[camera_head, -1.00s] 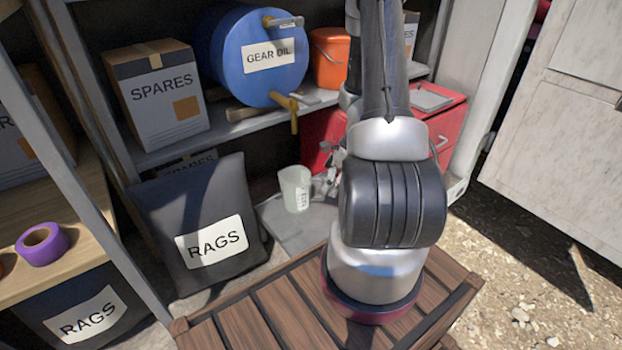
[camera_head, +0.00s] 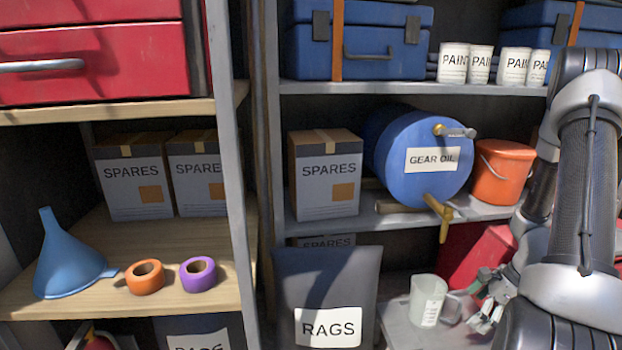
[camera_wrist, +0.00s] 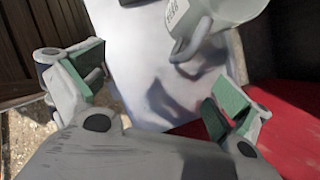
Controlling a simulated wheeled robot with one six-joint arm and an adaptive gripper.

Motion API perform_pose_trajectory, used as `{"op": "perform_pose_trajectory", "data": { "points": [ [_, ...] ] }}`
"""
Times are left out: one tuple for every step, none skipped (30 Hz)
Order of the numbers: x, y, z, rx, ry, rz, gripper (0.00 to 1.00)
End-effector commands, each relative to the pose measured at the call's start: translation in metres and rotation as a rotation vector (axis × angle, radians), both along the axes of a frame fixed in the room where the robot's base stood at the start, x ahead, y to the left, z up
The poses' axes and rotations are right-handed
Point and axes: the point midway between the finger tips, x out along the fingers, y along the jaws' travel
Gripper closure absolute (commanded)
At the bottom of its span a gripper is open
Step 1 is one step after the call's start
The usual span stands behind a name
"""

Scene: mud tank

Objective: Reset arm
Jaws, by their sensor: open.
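My gripper (camera_head: 484,303) is at the lower right of the head view, beside a pale, translucent measuring jug (camera_head: 428,299). In the wrist view my gripper (camera_wrist: 155,88) has its two green-padded fingers wide apart with nothing between them. The jug (camera_wrist: 222,12) shows at the top of the wrist view, beyond the fingertips, with its handle towards my gripper. The jug stands upright on a grey surface (camera_head: 396,329). My arm comes down at the right edge of the head view and hides part of the shelf there.
A red box (camera_head: 472,255) is close behind my gripper. A black rags bag (camera_head: 285,275) stands left of the jug.

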Motion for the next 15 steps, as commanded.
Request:
{"op": "perform_pose_trajectory", "data": {
  "points": [
    [-0.015, 0.011, 0.001, 0.024, 0.005, 0.096, 0.00],
    [-0.024, 0.016, 0.005, 0.035, 0.002, 0.166, 0.00],
    [-0.035, 0.021, 0.018, 0.041, -0.015, 0.274, 0.00],
    [-0.040, 0.024, 0.030, 0.041, -0.029, 0.350, 0.00],
    [-0.044, 0.027, 0.040, 0.037, -0.043, 0.420, 0.00],
    [-0.049, 0.031, 0.054, 0.031, -0.058, 0.507, 0.00],
    [-0.052, 0.034, 0.065, 0.023, -0.070, 0.568, 0.00],
    [-0.055, 0.037, 0.075, 0.016, -0.081, 0.631, 0.00],
    [-0.059, 0.040, 0.090, 0.004, -0.095, 0.711, 0.00],
    [-0.062, 0.043, 0.101, -0.007, -0.106, 0.774, 0.00],
    [-0.065, 0.046, 0.113, -0.020, -0.116, 0.837, 0.00],
    [-0.069, 0.049, 0.128, -0.039, -0.130, 0.922, 0.00],
    [-0.073, 0.052, 0.141, -0.055, -0.139, 0.989, 0.00],
    [-0.076, 0.055, 0.153, -0.073, -0.148, 1.055, 0.00],
    [-0.082, 0.059, 0.170, -0.100, -0.159, 1.144, 0.00]
  ]
}}
